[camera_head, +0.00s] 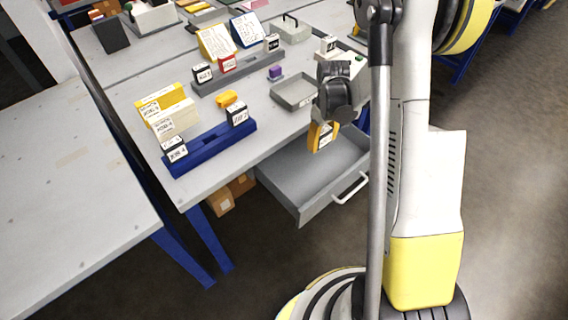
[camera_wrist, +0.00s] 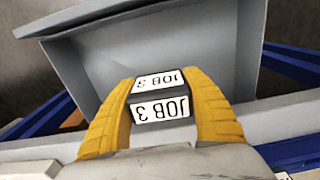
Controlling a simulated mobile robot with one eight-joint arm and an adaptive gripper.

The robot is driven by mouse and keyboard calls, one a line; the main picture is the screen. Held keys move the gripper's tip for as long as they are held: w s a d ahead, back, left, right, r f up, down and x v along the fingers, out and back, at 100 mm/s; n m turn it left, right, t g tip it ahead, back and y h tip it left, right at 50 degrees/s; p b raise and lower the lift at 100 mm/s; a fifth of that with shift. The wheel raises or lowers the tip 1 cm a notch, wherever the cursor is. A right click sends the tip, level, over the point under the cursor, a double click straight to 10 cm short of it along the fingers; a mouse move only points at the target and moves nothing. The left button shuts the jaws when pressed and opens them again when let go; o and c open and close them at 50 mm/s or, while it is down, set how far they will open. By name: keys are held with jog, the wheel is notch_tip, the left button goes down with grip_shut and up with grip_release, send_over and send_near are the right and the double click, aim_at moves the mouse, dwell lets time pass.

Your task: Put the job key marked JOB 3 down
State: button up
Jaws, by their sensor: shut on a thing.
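My gripper (camera_head: 322,138) has yellow fingers and is over the open grey drawer (camera_head: 290,178). It is shut on the JOB 3 key (camera_wrist: 162,98), a dark block with white labels that read upside down in the wrist view. The fingers clasp it from both sides. The key is mostly hidden in the head view. In the wrist view the drawer (camera_wrist: 85,58) lies beyond the key, and its inside looks empty. I see no contact between the key and the drawer.
A blue rack (camera_head: 213,152) holds labelled keys at its two ends, with a gap between. A grey rack (camera_head: 212,86) with several keys stands behind. A shallow grey tray (camera_head: 280,100) lies near the table edge. The drawer's white handle (camera_head: 350,190) sticks out in front.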

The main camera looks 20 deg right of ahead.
jog(key=f+b, duration=0.1)
jog(key=f, duration=0.2)
jog(key=f+b, duration=0.2)
jog(key=f, duration=0.2)
jog(key=f+b, duration=0.1)
jog(key=f, duration=0.2)
jog(key=shift+d+f+b, duration=0.3)
jog(key=shift+f, duration=0.05)
jog(key=shift+f, duration=0.15)
jog(key=o, duration=1.1)
